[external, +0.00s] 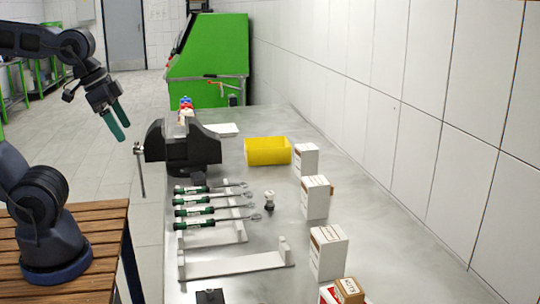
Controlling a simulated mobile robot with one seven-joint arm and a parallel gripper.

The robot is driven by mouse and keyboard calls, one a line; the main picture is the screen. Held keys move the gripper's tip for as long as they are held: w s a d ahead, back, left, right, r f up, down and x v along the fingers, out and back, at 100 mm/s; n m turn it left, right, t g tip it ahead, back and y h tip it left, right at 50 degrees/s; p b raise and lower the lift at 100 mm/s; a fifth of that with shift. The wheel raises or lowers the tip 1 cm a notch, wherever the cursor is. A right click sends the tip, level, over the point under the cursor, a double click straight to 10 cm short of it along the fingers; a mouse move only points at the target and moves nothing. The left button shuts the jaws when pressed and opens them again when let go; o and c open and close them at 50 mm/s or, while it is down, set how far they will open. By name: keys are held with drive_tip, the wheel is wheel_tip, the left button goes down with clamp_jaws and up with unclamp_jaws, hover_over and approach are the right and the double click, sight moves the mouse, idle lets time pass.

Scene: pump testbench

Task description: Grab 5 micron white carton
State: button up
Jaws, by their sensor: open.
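Several white cartons stand upright in a row along the right side of the metal bench: a far one (306,160), a middle one (315,198) and a near one (328,253). Their labels are too small to read, so I cannot tell which one is the 5 micron carton. Something brown shows just behind the middle carton. My gripper (124,132) has teal fingers, is open and empty, and hangs in the air left of the bench, well away from the cartons.
A black vise (183,148) stands at the bench's left edge. A brown box (349,290) is at the bottom edge. A tiled wall bounds the right.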

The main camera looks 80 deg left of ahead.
drive_tip(key=w+a+r+n+g, duration=0.1)
drive_tip(key=w+a+r+n, duration=0.15)
drive_tip(key=w, duration=0.45)
drive_tip(key=w+a+r+n, duration=0.1)
drive_tip(key=w+r+n, duration=0.15)
drive_tip(key=w, duration=0.45)
drive_tip(key=n+g, duration=0.4)
drive_tip(key=n, duration=1)
hover_over(306, 158)
drive_tip(key=a, duration=0.3)
drive_tip(key=f, duration=2)
drive_tip(key=shift+w, duration=0.35)
drive_tip(key=shift+w+a+f, duration=0.1)
drive_tip(key=shift+w+f, duration=0.05)
drive_tip(key=shift+f, duration=2.6)
drive_tip(key=shift+w+a+f, duration=0.1)
drive_tip(key=shift+w+f, duration=0.05)
drive_tip(key=shift+f, duration=2.6)
drive_tip(key=c, duration=1.2)
